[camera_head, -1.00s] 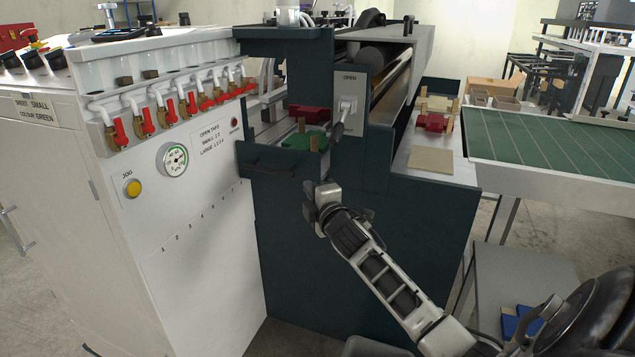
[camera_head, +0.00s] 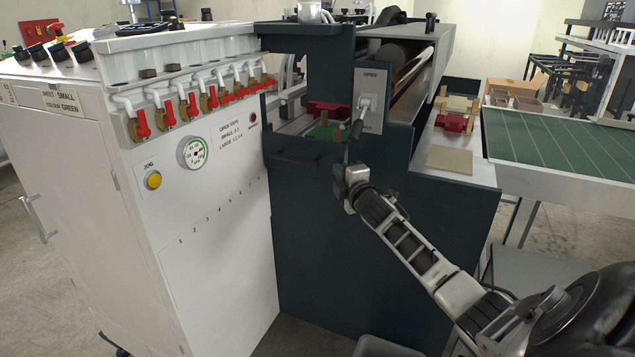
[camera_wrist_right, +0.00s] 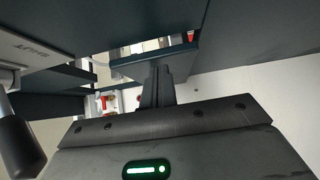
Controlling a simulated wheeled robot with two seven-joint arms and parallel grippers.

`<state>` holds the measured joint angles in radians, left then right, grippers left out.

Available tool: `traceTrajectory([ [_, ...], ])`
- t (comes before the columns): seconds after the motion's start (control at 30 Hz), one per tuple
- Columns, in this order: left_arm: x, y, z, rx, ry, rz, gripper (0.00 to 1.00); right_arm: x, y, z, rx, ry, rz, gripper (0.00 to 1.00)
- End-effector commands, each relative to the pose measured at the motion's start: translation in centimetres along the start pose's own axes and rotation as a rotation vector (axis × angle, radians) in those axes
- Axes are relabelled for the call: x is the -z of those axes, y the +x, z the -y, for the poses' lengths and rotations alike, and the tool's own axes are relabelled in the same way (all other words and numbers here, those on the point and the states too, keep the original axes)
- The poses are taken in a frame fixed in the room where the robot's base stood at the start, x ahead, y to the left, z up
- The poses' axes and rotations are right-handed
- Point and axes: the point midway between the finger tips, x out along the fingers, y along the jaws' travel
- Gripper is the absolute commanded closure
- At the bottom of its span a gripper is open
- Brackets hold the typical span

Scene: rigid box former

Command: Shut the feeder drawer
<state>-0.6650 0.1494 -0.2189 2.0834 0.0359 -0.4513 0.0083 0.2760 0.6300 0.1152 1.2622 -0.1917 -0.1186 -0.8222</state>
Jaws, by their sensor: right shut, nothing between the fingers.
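The feeder drawer (camera_head: 318,160) has a dark front with a bar handle, below the red and green blocks on the dark machine. It looks nearly flush with the machine, but I cannot tell whether it is fully shut. My right gripper (camera_head: 347,160) is shut and empty, fingers pointing up and forward by the drawer's right end. In the right wrist view, the shut fingers (camera_wrist_right: 158,85) reach a dark panel edge; contact is unclear. My left gripper is out of view.
A white cabinet with red-handled taps (camera_head: 190,105) stands left. A green-topped table (camera_head: 560,150) is at right.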

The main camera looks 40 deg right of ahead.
Motion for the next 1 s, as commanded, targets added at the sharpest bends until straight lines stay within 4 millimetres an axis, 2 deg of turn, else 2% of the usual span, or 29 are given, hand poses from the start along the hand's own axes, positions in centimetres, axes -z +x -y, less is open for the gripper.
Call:
traceTrajectory([
  [0.03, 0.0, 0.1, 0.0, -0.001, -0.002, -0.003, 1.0, -1.2, 0.1, 0.0, -0.001, -0.001, 0.011, 1.0],
  [0.1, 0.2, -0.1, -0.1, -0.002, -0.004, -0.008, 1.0, -1.9, 0.1, -0.2, -0.002, 0.001, 0.019, 1.0],
  [0.47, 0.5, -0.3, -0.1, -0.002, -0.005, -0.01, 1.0, -2.4, 0.0, -0.6, -0.005, 0.0, 0.028, 1.0],
  [0.63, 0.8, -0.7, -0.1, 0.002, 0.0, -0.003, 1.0, -0.2, -0.6, -0.6, -0.004, 0.003, 0.012, 1.0],
  [0.77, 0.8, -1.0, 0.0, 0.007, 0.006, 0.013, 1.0, 3.3, -1.8, -0.5, -0.001, 0.007, -0.013, 1.0],
  [0.83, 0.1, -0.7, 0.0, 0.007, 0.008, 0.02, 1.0, 3.4, -3.4, 0.1, 0.001, -0.002, -0.014, 1.0],
  [1.0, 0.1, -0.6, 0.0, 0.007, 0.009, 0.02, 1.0, 3.5, -7.3, 0.1, 0.0, 0.0, -0.018, 1.0],
])
